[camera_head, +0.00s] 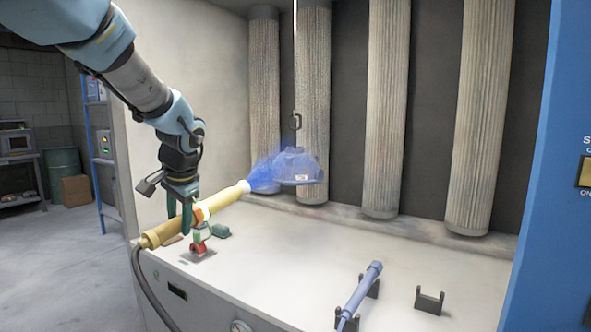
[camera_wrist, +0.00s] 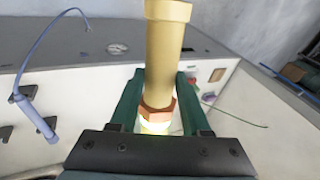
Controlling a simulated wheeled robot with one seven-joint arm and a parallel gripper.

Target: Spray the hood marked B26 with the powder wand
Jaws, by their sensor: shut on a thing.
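My gripper (camera_head: 186,212) is shut on a yellow wand (camera_head: 222,201), with its green fingers around an orange collar in the wrist view (camera_wrist: 157,108). The wand points right and slightly up. A blue powder cloud (camera_head: 262,173) comes from its pale tip and reaches a hood (camera_head: 297,166) hanging from a hook and rod. The hood is bluish-grey, hazed with powder, and carries a small white label too small to read. A hose runs from the wand's rear end down over the booth's front. The hood does not show in the wrist view.
A blue wand (camera_head: 361,295) lies on a dark rest on the booth floor; an empty dark rest (camera_head: 429,300) is to its right. A small red and green item (camera_head: 198,243) is below my gripper. Tall pleated filters (camera_head: 387,108) line the back. The floor's middle is clear.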

